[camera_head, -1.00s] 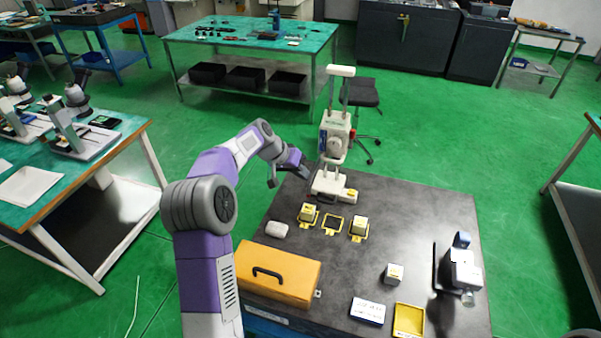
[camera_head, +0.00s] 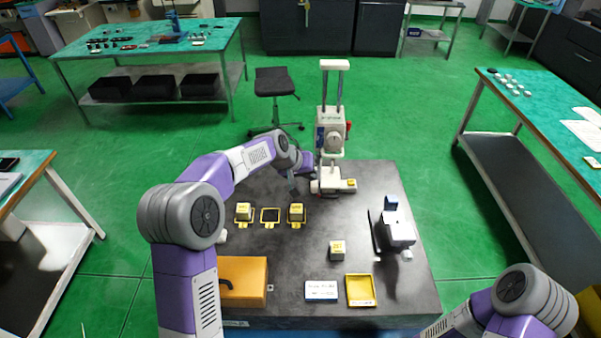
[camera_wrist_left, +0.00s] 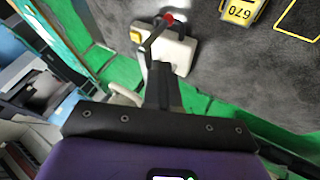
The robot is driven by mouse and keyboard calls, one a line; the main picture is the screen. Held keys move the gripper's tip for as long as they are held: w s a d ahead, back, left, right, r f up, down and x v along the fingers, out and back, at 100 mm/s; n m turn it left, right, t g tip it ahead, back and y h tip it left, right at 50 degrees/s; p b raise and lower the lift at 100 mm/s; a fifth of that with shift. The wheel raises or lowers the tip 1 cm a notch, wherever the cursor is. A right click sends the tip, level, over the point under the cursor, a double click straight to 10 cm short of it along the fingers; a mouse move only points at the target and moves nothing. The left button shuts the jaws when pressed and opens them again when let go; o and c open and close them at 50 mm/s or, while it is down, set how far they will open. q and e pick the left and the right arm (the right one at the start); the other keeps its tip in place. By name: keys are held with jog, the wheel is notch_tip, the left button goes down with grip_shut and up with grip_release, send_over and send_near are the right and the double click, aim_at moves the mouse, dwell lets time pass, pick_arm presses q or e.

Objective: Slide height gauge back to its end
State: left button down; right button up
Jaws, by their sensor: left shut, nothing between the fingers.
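The height gauge (camera_head: 330,134) is a white instrument with two upright columns, a red knob and a yellow-labelled foot. It stands upright at the back edge of the dark table (camera_head: 340,290). My left gripper (camera_head: 294,188) is shut and empty, pointing down just left of the gauge's foot. Whether it touches the foot cannot be told. In the left wrist view, the shut dark fingers (camera_wrist_left: 164,90) lie close to the white foot (camera_wrist_left: 180,54) of the gauge. My right arm shows at the lower right; its gripper is out of view.
Yellow-framed spots, two holding small blocks (camera_head: 244,211) (camera_head: 296,212), lie in front of the gauge. Another block (camera_head: 337,249), a yellow tray (camera_head: 361,290), a label card (camera_head: 321,290), an orange case (camera_head: 243,280) and a grey-white device (camera_head: 397,229) stand nearer. The table's right-back area is clear.

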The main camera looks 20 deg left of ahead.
pick_arm(q)
jog(key=shift+w+d, duration=0.15)
jog(key=shift+d, duration=0.35)
jog(key=s+a+r, duration=0.6)
jog(key=a+r, duration=0.1)
jog(key=r, duration=0.1)
jog(key=shift+s+a, duration=0.15)
